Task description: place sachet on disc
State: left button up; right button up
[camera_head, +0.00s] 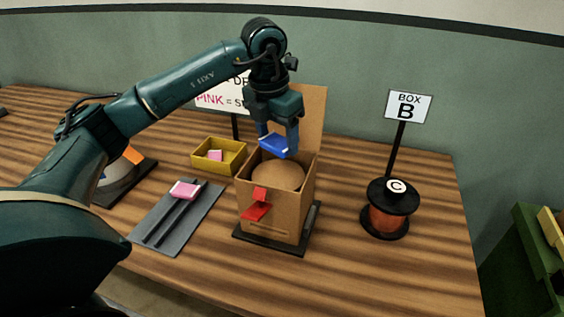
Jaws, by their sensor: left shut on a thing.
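My left gripper (279,140) points down over the open cardboard box and is shut on a blue sachet (272,147). The sachet is above the round tan disc (279,176) inside the cardboard box (273,218). There appears to be a gap between sachet and disc, though its height is hard to judge. The box's back flap stands up, and a red tab (257,205) shows at its front. My right gripper is not in view.
A pink sachet (184,190) lies on a grey railed plate (172,226). A yellow bin (219,166) holds another pink piece. A spool (390,219) marked C stands at right before the BOX B sign (408,106). Bare table lies between box and spool.

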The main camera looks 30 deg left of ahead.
aim_at(276, 143)
pick_arm(q)
notch_tip(276, 143, down, 3)
jog(key=shift+s+r, duration=0.15)
jog(key=shift+r, duration=0.05)
jog(key=shift+f, duration=0.3)
notch_tip(276, 143, down, 3)
jog(key=shift+f+p, duration=0.1)
jog(key=shift+p, duration=0.2)
jog(key=shift+f, duration=0.25)
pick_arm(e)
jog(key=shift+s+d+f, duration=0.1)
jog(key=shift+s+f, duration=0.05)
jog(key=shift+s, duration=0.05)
pick_arm(q)
jog(key=shift+f, duration=0.2)
jog(key=o, duration=0.9)
jog(key=shift+r, duration=0.1)
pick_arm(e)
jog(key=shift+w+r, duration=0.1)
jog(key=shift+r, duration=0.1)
pick_arm(q)
jog(key=shift+o, duration=0.2)
